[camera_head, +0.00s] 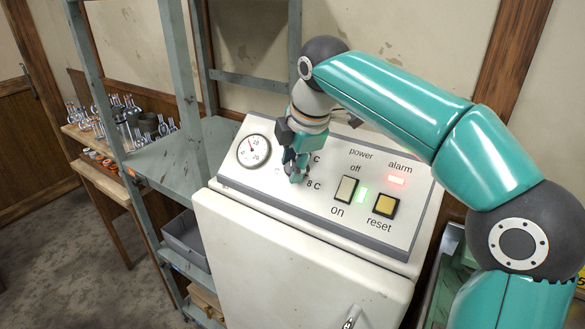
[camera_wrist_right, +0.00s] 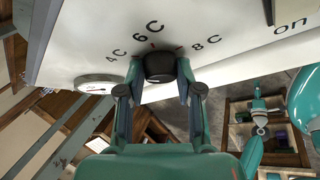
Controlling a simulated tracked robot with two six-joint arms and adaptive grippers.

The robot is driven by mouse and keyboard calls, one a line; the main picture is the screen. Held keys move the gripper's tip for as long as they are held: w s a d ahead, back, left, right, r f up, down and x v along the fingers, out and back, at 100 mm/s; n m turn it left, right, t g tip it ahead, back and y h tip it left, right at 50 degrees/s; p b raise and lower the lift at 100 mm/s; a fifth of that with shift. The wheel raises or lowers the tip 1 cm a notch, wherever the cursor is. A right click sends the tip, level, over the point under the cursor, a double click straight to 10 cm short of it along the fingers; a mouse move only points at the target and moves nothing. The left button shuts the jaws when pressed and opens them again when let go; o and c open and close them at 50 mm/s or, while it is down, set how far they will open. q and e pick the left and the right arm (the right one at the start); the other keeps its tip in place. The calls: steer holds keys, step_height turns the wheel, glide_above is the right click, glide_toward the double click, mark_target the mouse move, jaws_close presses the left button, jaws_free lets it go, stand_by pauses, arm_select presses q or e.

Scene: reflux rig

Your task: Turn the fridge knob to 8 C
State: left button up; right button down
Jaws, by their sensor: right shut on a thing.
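The fridge knob (camera_wrist_right: 159,66) is a dark round knob on the pale sloping panel. In the right wrist view it sits between the 4 C, 6 C and 8 C labels. A small red mark shows at its upper edge, facing the 6 C label (camera_wrist_right: 148,31). The 8 C label (camera_wrist_right: 206,42) is to its right. My right gripper (camera_wrist_right: 160,84) is shut on the knob, one finger on each side. In the head view my right gripper (camera_head: 296,173) comes down onto the panel and hides the knob; the 8 C label (camera_head: 314,184) shows beside it. My left gripper is in neither view.
The white fridge (camera_head: 290,260) carries a round gauge (camera_head: 254,151), a power switch (camera_head: 346,189), a green lamp, a lit red alarm lamp (camera_head: 397,181) and a yellow reset button (camera_head: 386,205). A grey metal rack (camera_head: 175,160) stands close on the left, with glassware (camera_head: 120,115) beyond it.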

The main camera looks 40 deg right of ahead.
steer(key=m+t+h+b, duration=0.2)
steer(key=m+b, duration=0.3)
steer(key=b, duration=0.1)
steer(key=f+m+t+h+b, duration=0.1)
steer(key=m+t+h+b, duration=0.1)
steer(key=m+b, duration=0.3)
steer(key=m+t+h+b, duration=0.1)
steer(key=m+t+b, duration=0.1)
steer(key=m+b, duration=0.2)
steer(key=shift+s+a+f+m+h+b, duration=0.25)
steer(key=shift+s+a+m+h+b, duration=0.15)
steer(key=shift+b, duration=1.1)
steer(key=m+h+b, duration=0.2)
steer(key=m, duration=0.2)
steer(key=shift+w+a+b, duration=0.1)
steer(key=shift+a+b, duration=0.05)
steer(key=shift+b, duration=0.2)
steer(key=shift+m+g+h+b, duration=0.7)
steer(key=shift+m+h, duration=0.5)
steer(key=shift+m, duration=0.6)
steer(key=shift+r, duration=0.1)
steer(key=c, duration=0.8)
jaws_free()
steer(key=shift+o, duration=0.2)
steer(key=shift+r, duration=0.1)
